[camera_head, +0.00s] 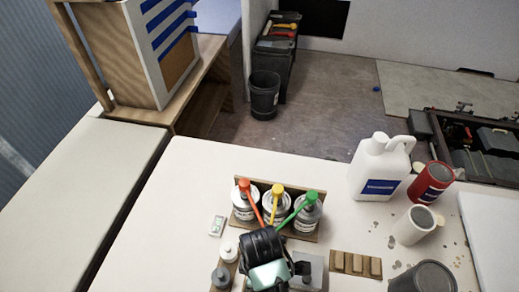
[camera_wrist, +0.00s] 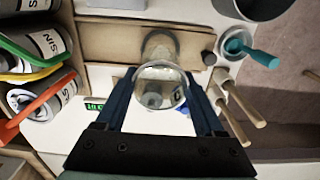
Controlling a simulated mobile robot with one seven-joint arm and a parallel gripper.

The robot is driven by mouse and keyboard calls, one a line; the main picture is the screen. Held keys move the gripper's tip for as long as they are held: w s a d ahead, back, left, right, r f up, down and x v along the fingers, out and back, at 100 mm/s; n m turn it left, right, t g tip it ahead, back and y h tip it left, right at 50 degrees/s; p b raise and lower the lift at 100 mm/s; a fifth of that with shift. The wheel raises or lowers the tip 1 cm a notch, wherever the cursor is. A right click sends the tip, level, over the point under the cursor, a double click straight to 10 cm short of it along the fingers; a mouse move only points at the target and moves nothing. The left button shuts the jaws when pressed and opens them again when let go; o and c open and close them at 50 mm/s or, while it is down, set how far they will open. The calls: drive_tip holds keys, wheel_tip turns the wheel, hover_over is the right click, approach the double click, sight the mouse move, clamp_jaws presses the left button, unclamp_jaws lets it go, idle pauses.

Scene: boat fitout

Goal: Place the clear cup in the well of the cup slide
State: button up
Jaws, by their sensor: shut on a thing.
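My gripper (camera_wrist: 160,90) has dark blue fingers and is shut on a clear cup (camera_wrist: 162,74), seen from above through its round rim in the wrist view. The tan cup slide (camera_wrist: 110,40) lies beyond the cup in that view. A rounded, pale form on the slide (camera_wrist: 160,44) looks like its well; the cup's rim partly overlaps it. The cup appears above the surface and apart from the well, but the height gap is hard to judge. In the head view my gripper (camera_head: 272,272) is at the bottom middle, and the arm hides the cup.
Tins with red, yellow and green pumps (camera_head: 278,207) stand in a wooden rack just behind my gripper. A small device with a green display (camera_wrist: 95,105) is near the left finger. A cup with a teal stirrer (camera_wrist: 240,44) and wooden-handled tools (camera_wrist: 240,105) are at right.

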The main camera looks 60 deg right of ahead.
wheel_tip(320, 180, down, 8)
drive_tip(key=shift+a+f, duration=0.1)
drive_tip(key=shift+f, duration=0.1)
idle(0.3)
drive_tip(key=shift+f, duration=0.2)
drive_tip(key=o, duration=1.3)
drive_tip(key=shift+r, duration=0.1)
wheel_tip(320, 180, up, 12)
drive_tip(key=shift+r, duration=0.1)
